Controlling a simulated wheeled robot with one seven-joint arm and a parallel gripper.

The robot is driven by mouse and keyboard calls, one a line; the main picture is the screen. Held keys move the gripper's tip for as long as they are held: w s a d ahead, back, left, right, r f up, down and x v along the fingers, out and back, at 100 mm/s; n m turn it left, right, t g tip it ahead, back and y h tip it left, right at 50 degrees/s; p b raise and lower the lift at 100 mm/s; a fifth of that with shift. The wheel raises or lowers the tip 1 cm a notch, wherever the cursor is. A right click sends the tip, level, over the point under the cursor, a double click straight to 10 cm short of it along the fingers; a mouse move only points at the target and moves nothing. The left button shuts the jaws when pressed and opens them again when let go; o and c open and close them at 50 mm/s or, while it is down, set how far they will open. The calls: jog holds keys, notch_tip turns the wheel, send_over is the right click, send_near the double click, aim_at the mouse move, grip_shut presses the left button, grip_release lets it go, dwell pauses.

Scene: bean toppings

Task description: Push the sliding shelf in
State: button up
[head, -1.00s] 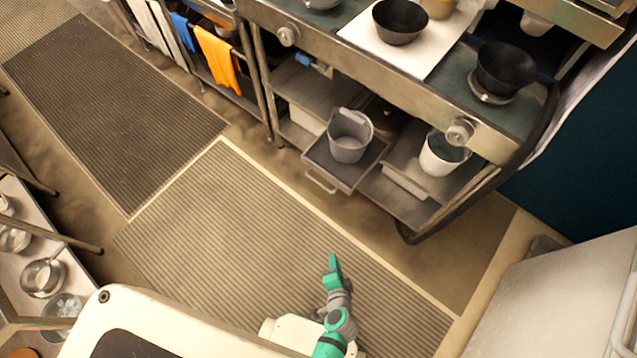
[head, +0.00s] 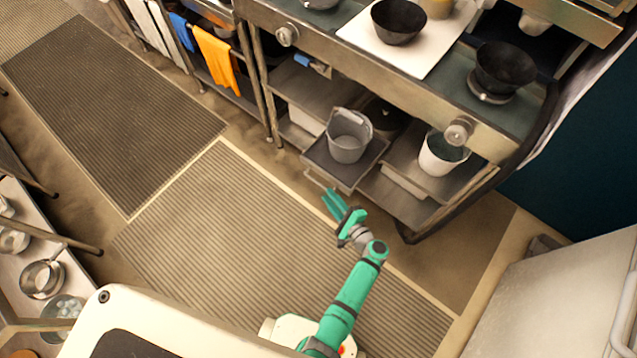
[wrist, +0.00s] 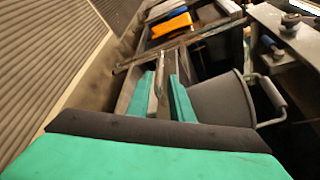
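The sliding shelf (head: 318,157) is a grey pull-out tray low under the counter. It stands out past the front of the lower shelving, with a handle (head: 312,180) on its front. A grey bucket (head: 347,136) stands on it, and the bucket also shows in the wrist view (wrist: 222,105). My gripper (head: 330,196) is just in front of the shelf, near the handle's right end. In the wrist view my gripper (wrist: 161,92) has its two green fingers apart, with a gap between them. Whether a finger touches the shelf or handle cannot be told.
A white bucket (head: 440,155) stands on the lower shelf to the right. The counter (head: 375,80) above holds dark bowls. Orange (head: 215,57) and blue cloths hang at the left.

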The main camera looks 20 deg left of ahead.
aim_at(318, 183)
jog(key=x, duration=0.8)
jog(key=shift+w+a+f, duration=0.1)
jog(key=shift+w+a, duration=0.05)
jog(key=shift+w, duration=0.05)
jog(key=shift+s, duration=0.1)
grip_shut()
